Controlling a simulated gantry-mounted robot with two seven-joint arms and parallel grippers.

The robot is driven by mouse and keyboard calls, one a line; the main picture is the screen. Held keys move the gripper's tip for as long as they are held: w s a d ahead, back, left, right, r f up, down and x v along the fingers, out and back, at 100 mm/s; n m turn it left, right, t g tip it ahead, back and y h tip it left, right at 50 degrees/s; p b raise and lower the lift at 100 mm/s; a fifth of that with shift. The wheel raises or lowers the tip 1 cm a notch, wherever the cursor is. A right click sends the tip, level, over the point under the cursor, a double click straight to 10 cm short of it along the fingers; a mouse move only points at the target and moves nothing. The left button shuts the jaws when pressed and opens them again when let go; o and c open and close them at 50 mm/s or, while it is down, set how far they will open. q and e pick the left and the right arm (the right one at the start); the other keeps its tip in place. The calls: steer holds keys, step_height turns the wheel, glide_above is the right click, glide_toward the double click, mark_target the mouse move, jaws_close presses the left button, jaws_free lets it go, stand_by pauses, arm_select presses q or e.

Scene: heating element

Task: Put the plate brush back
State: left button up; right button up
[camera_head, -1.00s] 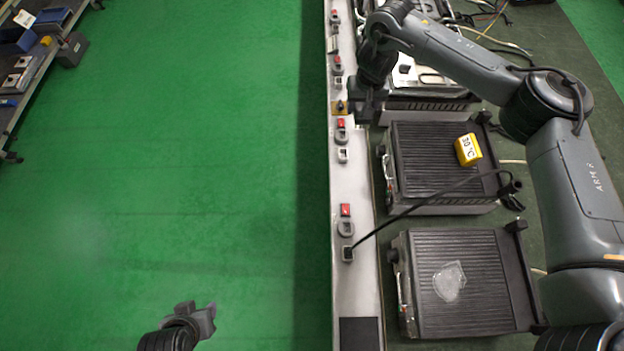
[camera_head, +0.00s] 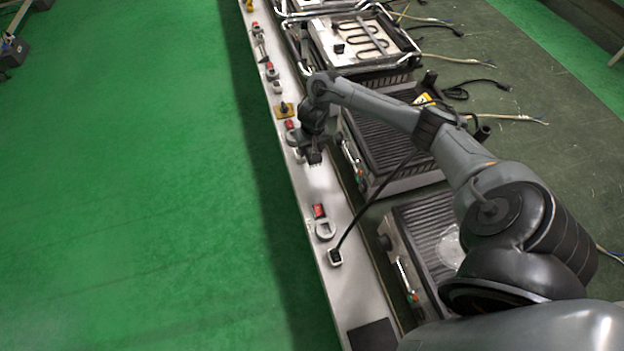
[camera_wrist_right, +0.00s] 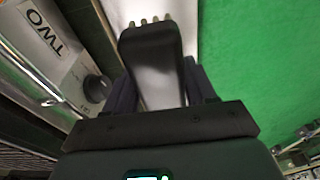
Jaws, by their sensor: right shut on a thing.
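My right gripper (camera_head: 315,157) is low over the pale bench strip, just nearer than a yellow square pad with a dark knob (camera_head: 284,110). In the right wrist view, my right gripper (camera_wrist_right: 160,90) is shut on a dark, rounded piece with several short pale tips at its far end, which looks like the plate brush (camera_wrist_right: 150,45). The brush's shiny grey lower part is between the fingers. In the head view the brush cannot be told apart from the dark gripper. My left gripper is not in view.
Hot plates (camera_head: 388,135) stand in a row right of the bench strip (camera_head: 350,290). A black cable runs from a socket (camera_head: 335,257) up past my right arm. Red switches (camera_head: 319,211) line the strip. Open green floor (camera_head: 120,180) lies left.

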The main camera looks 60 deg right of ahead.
steer(key=b, duration=0.3)
glide_above(314, 175)
steer(key=f, duration=0.7)
steer(key=shift+s+a+f, duration=0.1)
steer(key=shift+s+f, duration=0.1)
steer(key=shift+s, duration=0.05)
step_height(314, 175, down, 5)
steer(key=b, duration=0.2)
steer(key=shift+b, duration=0.3)
steer(key=shift+r, duration=0.1)
steer(key=shift+w, duration=0.1)
steer(key=o, duration=1)
